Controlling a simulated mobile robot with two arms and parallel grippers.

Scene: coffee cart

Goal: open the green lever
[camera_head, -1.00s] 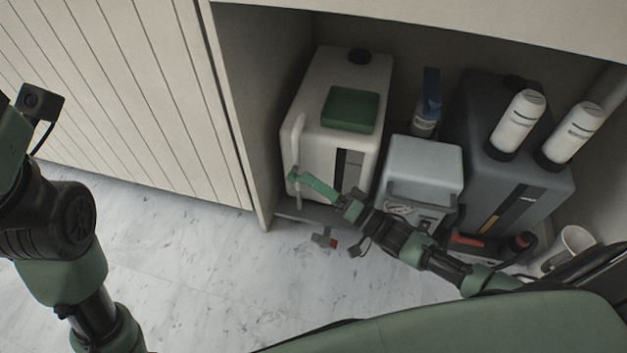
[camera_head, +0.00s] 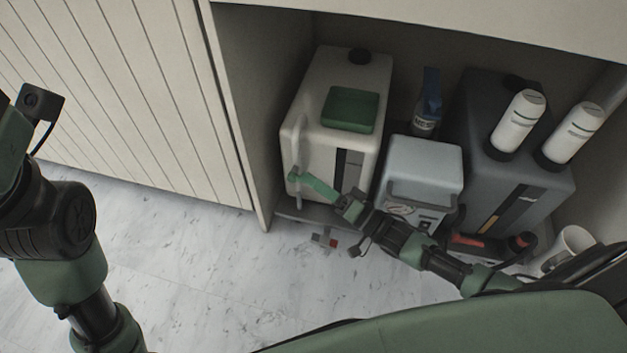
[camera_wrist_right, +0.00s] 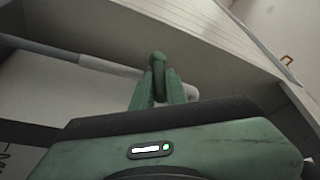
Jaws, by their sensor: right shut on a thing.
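The green lever (camera_wrist_right: 157,62) shows in the right wrist view as a rounded green end between the green fingers of my right gripper (camera_wrist_right: 160,90). My right gripper is shut on it. In the head view my right gripper (camera_head: 316,184) reaches left across the front of a white canister (camera_head: 330,105). The lever's small green end (camera_head: 293,175) shows at its fingertips, beside a pale upright tube (camera_head: 298,135). The fingers hide most of the lever. My left arm is at the left edge of the head view, with its gripper out of view.
A grey box (camera_head: 425,158), a dark canister (camera_head: 515,180) with two white cylinders and a blue-topped bottle (camera_head: 430,105) stand to the right. A white cup (camera_head: 573,245) stands at the lower right. The cabinet's side wall is close on the left.

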